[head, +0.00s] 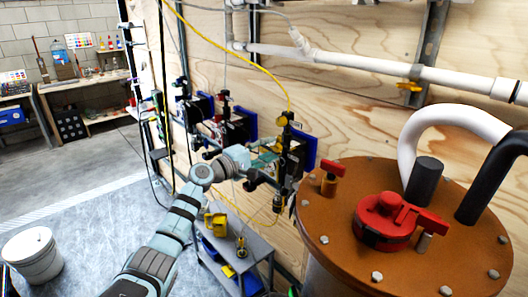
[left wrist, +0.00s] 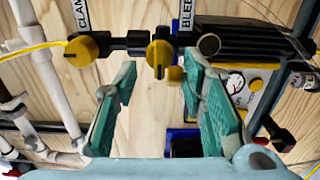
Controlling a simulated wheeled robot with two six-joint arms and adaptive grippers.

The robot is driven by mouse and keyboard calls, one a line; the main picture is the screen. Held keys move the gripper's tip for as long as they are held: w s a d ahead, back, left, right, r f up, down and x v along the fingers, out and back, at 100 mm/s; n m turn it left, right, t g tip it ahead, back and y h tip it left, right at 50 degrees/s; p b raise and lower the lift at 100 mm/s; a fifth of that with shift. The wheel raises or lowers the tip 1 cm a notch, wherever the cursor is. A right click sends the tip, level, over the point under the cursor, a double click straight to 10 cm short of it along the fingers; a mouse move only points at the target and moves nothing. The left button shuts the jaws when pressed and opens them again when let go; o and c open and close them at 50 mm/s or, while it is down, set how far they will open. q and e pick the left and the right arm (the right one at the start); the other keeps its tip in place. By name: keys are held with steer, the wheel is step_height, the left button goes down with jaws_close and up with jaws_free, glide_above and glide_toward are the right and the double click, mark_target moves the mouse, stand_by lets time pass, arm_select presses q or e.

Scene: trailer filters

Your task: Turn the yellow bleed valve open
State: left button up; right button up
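The yellow bleed valve (left wrist: 159,54) is a knob on a dark fitting near the top middle of the left wrist view, beside a partly cut-off label reading "BLEE". A second yellow knob (left wrist: 82,49) sits to its left under a "CLAM" label. My left gripper (left wrist: 160,68) is open, its two teal fingers spread wide with the bleed valve showing between their tips. I cannot tell how deep between them it lies; no contact shows. In the head view the left gripper (head: 266,161) is at the wall fittings, which partly hide it. My right gripper is not in view.
A gauge panel (left wrist: 236,88) and black housing lie right of the valve. In the head view, a brown tank (head: 335,228) with red handles fills the right foreground. A small grey cart (head: 253,245) stands below the arm, a white bucket (head: 33,258) at left. Floor between is clear.

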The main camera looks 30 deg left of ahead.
arm_select(q)
steer(key=v, duration=1.2)
steer(key=shift+w, duration=0.15)
